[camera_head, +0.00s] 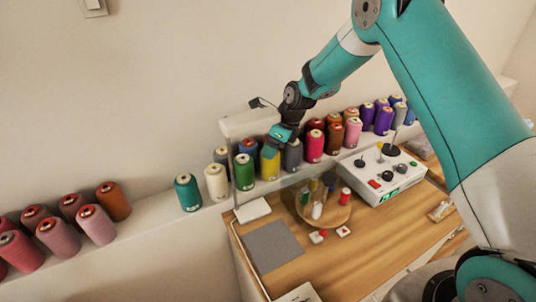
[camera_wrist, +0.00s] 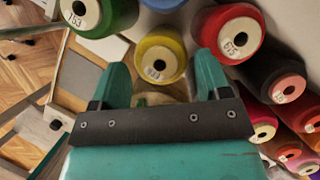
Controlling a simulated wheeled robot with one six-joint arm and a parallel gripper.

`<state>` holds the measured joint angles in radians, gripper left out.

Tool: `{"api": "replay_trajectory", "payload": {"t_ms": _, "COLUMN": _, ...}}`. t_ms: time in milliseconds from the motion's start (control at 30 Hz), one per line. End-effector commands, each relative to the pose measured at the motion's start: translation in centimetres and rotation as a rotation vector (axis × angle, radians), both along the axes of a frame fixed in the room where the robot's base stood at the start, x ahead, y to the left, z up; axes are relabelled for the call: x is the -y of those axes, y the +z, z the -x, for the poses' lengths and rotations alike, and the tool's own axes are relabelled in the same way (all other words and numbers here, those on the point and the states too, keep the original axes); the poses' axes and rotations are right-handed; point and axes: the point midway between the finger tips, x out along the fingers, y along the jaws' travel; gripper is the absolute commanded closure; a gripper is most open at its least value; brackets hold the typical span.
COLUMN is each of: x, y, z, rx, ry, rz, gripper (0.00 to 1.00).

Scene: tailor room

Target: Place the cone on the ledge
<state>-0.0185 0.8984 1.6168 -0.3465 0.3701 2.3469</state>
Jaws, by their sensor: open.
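Several thread cones stand on the white ledge (camera_head: 147,218) along the wall. A yellow cone (camera_head: 270,164) stands on it between a green cone (camera_head: 244,172) and a grey cone (camera_head: 292,155). My gripper (camera_head: 273,143) is over the yellow cone's top. In the wrist view my open gripper (camera_wrist: 161,66) has one finger on each side of the yellow cone (camera_wrist: 160,50), with nothing clamped. The green cone (camera_wrist: 84,14) is left of the fingers and a red-topped cone (camera_wrist: 238,36) is right. Whether the fingers touch the yellow cone cannot be told.
A wooden table (camera_head: 262,240) below the ledge holds a white control box (camera_head: 382,175), a round stand (camera_head: 322,213) with small spools and a grey mat (camera_head: 272,247). Neighbouring cones crowd the gripper. Bare ledge lies between the teal cone (camera_head: 188,192) and the brown cone (camera_head: 113,201).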

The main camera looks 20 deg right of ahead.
Motion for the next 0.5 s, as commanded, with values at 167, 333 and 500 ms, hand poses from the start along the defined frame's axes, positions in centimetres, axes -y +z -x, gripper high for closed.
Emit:
{"api": "replay_trajectory", "payload": {"t_ms": 167, "x": 1.4, "y": 3.7, "z": 0.8, "rx": 0.005, "ry": -0.003, "rz": 0.001, "gripper": 0.30}}
{"api": "replay_trajectory", "payload": {"t_ms": 333, "x": 2.2, "y": 6.1, "z": 1.4, "rx": 0.002, "ry": -0.001, "rz": 0.000, "gripper": 0.30}}
{"api": "replay_trajectory", "payload": {"t_ms": 500, "x": 2.5, "y": 7.1, "z": 1.7, "rx": 0.000, "ry": -0.001, "rz": 0.000, "gripper": 0.30}}
